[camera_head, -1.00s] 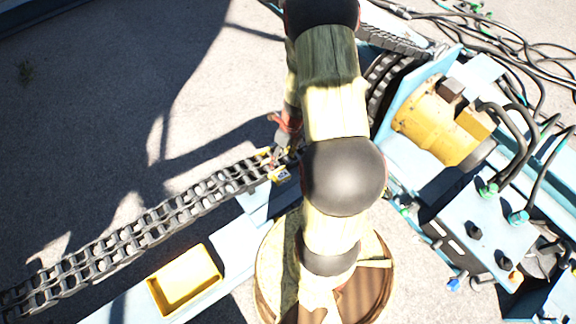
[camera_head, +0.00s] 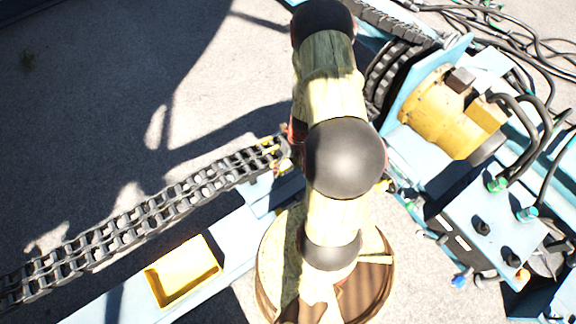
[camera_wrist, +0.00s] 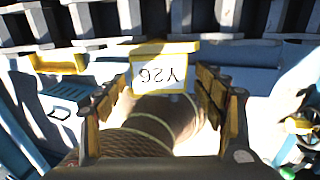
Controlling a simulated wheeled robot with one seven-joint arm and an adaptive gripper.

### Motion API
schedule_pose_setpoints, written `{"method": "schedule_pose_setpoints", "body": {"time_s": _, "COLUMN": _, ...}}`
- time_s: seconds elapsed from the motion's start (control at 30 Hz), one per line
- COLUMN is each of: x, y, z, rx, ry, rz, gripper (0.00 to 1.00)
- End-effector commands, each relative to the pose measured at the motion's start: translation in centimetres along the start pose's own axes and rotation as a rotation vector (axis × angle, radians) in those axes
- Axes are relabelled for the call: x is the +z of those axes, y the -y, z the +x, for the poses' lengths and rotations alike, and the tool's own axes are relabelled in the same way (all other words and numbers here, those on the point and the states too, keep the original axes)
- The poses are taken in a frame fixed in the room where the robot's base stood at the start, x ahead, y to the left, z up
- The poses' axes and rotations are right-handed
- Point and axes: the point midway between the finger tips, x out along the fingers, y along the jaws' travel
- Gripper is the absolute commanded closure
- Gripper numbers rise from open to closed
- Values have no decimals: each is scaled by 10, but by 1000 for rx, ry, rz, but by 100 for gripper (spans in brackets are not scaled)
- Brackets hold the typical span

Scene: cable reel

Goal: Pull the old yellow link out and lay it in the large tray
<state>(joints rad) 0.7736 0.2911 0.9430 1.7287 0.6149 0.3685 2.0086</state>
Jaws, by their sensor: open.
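The yellow link (camera_wrist: 165,47) shows in the wrist view with a white tag reading Y26, upside down. Dark chain links lie just beyond it. In the head view the yellow link (camera_head: 269,146) is at the right end of the dark chain, partly hidden by my arm. My gripper (camera_wrist: 158,92) is open, one yellow-padded finger on each side of the tag; I cannot tell whether they touch it. In the head view my gripper is mostly hidden behind my arm. A yellow tray (camera_head: 183,272) lies on the light blue beam at lower left, and looks empty.
The dark chain (camera_head: 130,228) runs from lower left to the middle. The yellow motor (camera_head: 442,112), hoses and blue machine frame crowd the right. A small yellow piece (camera_wrist: 58,63) shows at left in the wrist view. Bare ground (camera_head: 90,110) is open at upper left.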

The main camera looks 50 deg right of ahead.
Motion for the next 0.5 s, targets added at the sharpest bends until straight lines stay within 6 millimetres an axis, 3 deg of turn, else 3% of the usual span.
{"method": "schedule_pose_setpoints", "body": {"time_s": 0.2, "x": 0, "y": 0, "z": 0, "rx": 0, "ry": 0, "rz": 0, "gripper": 30}}
{"method": "schedule_pose_setpoints", "body": {"time_s": 0.5, "x": 0, "y": 0, "z": 0, "rx": 0, "ry": 0, "rz": -1, "gripper": 47}}
